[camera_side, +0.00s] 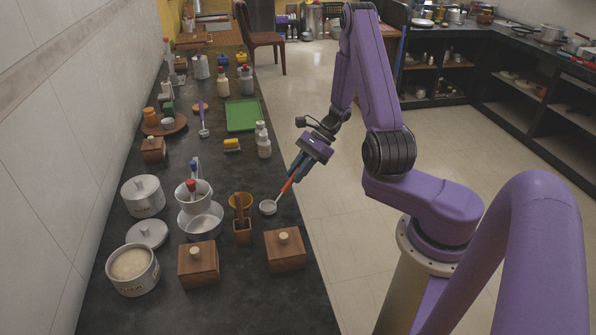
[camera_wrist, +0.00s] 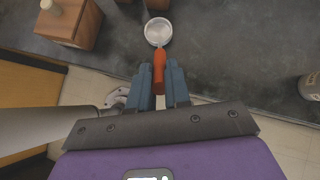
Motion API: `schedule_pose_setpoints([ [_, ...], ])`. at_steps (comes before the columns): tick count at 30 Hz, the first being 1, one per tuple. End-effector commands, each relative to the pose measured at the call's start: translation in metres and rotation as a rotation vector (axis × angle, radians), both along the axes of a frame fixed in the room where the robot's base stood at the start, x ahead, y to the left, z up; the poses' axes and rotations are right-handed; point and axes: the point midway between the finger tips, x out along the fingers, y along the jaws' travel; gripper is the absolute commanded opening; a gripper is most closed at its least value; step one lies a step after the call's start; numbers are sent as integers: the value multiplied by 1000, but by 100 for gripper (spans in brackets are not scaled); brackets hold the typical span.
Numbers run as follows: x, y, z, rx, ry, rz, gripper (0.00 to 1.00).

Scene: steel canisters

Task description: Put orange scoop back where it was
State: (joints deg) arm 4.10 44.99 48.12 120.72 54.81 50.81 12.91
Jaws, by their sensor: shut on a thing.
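The orange scoop has an orange handle (camera_side: 288,184) and a round grey metal bowl (camera_side: 267,208). In the wrist view its bowl (camera_wrist: 158,32) points away from me over the dark counter. My gripper (camera_side: 294,174) is shut on the orange handle, which also shows between the fingers (camera_wrist: 159,85) in the wrist view. The scoop is tilted, bowl low, near the counter's right edge; I cannot tell whether the bowl touches the counter. A steel canister (camera_side: 134,288) stands open with pale contents (camera_side: 132,263), and a round lid (camera_side: 148,236) lies behind it. Another steel canister (camera_side: 143,204) is closed.
Wooden boxes with knobs (camera_side: 199,270) (camera_side: 285,257) stand at the front. A wooden utensil holder (camera_side: 242,236), an amber cup, a steel bowl (camera_side: 202,230) and a pot with a red-handled item crowd the middle. White bottles (camera_side: 264,149) and a green tray (camera_side: 242,117) are farther back.

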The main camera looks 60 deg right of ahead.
Motion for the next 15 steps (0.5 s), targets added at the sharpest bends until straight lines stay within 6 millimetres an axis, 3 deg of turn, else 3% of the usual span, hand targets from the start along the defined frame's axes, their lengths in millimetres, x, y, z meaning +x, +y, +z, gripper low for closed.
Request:
schedule_pose_setpoints([
  [5, 0, 0, -3, 1, 0, 1, 0],
  [6, 0, 0, -3, 0, 0, 1, 24],
  [8, 0, 0, -3, 0, -1, 1, 43],
  [15, 0, 0, -3, 0, 1, 1, 43],
])
